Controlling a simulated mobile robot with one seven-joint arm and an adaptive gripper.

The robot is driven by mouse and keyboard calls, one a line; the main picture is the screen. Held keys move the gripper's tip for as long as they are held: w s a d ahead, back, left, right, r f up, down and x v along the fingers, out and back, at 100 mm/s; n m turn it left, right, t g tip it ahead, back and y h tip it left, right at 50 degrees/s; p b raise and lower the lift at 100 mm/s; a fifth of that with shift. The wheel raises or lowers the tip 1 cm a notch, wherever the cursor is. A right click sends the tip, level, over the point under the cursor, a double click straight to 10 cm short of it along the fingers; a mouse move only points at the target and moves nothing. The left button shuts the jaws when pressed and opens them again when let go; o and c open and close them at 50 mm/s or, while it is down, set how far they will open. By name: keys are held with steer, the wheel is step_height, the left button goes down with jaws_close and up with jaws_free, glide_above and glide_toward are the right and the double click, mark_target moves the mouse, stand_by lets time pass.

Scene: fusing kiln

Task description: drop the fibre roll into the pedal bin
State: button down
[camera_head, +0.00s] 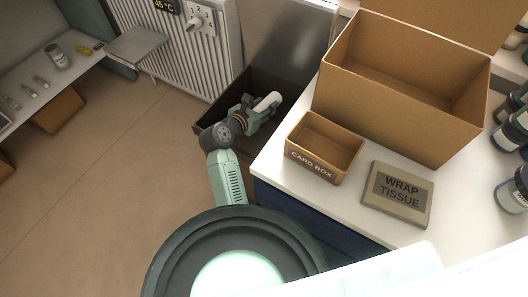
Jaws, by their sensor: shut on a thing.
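A white fibre roll (268,102) is in my gripper (262,110), which is shut on it. The fingers are small in the picture and partly blend with the roll. A dark open-topped container (230,97), which looks like the pedal bin, stands on the floor left of the counter. In the picture the gripper and roll lie over its opening. I cannot tell how high the roll is above the rim or whether it is below it. My arm hides the bin's near part.
The white counter (267,158) on the right holds a small card box (323,148), a large open carton (398,100), a wrap tissue pack (397,193) and dark jars (512,133). A radiator (195,55) stands behind the bin. The floor (110,170) at left is clear.

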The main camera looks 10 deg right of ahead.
steer(key=c, duration=1)
jaws_free()
steer(key=shift+s+a, duration=0.1)
steer(key=v, duration=1.1)
steer(key=shift+s+a+r, duration=0.15)
steer(key=shift+s+a, duration=0.1)
steer(key=shift+a, duration=0.05)
